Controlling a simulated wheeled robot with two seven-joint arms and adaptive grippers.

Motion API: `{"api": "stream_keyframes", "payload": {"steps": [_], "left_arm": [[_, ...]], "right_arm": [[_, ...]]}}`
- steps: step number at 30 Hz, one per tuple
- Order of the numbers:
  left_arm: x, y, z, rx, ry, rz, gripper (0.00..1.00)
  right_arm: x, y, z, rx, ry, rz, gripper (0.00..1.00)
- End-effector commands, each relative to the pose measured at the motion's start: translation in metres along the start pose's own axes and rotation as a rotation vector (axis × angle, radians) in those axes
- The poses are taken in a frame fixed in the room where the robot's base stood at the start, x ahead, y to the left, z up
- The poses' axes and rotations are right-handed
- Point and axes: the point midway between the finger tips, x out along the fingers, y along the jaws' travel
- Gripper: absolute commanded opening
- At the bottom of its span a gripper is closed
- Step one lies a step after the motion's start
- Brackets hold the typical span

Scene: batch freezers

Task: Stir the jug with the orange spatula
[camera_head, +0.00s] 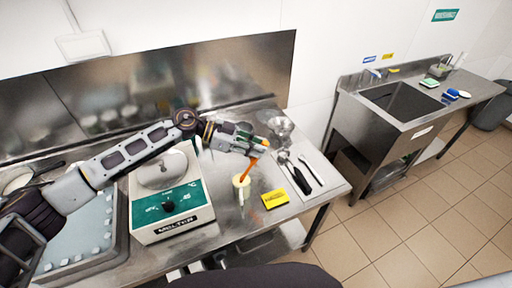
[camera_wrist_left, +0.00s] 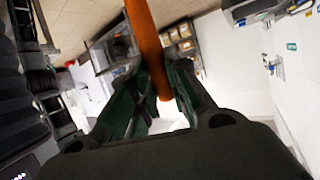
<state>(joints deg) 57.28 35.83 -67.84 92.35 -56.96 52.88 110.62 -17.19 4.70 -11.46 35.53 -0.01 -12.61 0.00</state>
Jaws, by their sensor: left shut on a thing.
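My left gripper (camera_head: 259,146) is shut on the orange spatula (camera_head: 249,168) in the head view. The spatula hangs tilted down from the fingers, and its lower end meets the mouth of the small pale yellow jug (camera_head: 241,187). Whether its tip is inside the jug is hard to tell at this size. In the left wrist view the orange spatula handle (camera_wrist_left: 146,40) runs between the green-padded fingers (camera_wrist_left: 160,95). The jug does not show clearly there. My right gripper is not in view.
A melter (camera_head: 170,205) with a green panel stands left of the jug. A white tray (camera_head: 318,165) with utensils and a metal bowl (camera_head: 281,126) are further right. A sink unit (camera_head: 400,100) stands apart.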

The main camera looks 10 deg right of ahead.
Motion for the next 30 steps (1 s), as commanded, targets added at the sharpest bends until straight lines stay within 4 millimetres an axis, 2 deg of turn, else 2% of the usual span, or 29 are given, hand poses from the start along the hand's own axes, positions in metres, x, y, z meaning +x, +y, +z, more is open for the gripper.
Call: {"api": "stream_keyframes", "payload": {"steps": [24, 30], "left_arm": [[0.000, 0.000, -0.038, 0.002, 0.000, 0.000, 0.00], [0.000, 0.000, -0.042, 0.000, 0.000, 0.000, 0.00]], "right_arm": [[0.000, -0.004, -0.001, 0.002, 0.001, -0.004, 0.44], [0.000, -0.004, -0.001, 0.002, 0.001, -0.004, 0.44]]}}
